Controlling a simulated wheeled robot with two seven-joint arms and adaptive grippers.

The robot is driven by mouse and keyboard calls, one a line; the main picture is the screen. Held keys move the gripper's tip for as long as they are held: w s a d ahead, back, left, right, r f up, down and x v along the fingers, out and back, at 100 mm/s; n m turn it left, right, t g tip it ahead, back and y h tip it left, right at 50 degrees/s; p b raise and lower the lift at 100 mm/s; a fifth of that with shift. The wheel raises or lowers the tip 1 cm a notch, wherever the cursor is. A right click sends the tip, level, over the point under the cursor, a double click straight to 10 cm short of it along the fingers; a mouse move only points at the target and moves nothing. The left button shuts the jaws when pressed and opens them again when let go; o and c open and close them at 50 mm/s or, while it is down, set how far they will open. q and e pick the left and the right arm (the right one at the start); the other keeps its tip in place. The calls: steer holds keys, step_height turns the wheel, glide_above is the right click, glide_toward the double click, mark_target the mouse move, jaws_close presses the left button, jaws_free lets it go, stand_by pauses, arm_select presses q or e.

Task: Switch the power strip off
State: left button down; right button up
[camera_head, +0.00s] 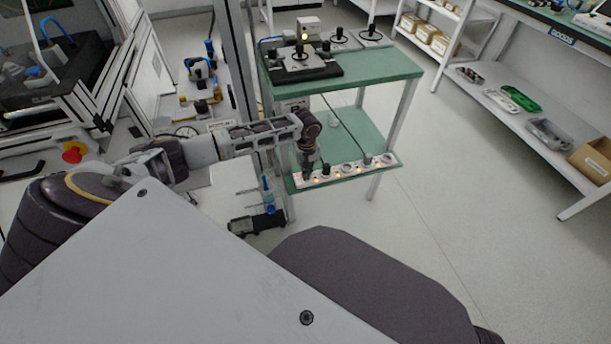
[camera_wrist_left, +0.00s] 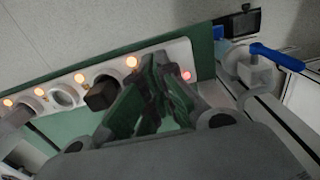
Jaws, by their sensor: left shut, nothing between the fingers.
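The white power strip (camera_head: 352,170) lies along the front edge of the green lower shelf. Its sockets have orange lights beside them, and some plugs are in it. In the left wrist view the strip (camera_wrist_left: 45,90) runs across the upper part, with a glowing red light (camera_wrist_left: 185,75) at its right end. My left gripper (camera_head: 307,174) is over the left end of the strip, pointing down. In the wrist view its shut, empty fingertips (camera_wrist_left: 160,62) are close beside the red light. I cannot tell whether they touch the strip. My right gripper is out of view.
A black plug (camera_wrist_left: 102,95) stands in the strip beside the fingers. A blue-handled valve (camera_wrist_left: 277,57) is to the right in the wrist view. The green upper shelf (camera_head: 390,66) overhangs the lower one (camera_head: 365,130). Open floor (camera_head: 470,200) is to the right.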

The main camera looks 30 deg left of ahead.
arm_select(q)
steer(key=shift+f, duration=0.95)
stand_by(1.1)
steer(key=shift+f, duration=0.1)
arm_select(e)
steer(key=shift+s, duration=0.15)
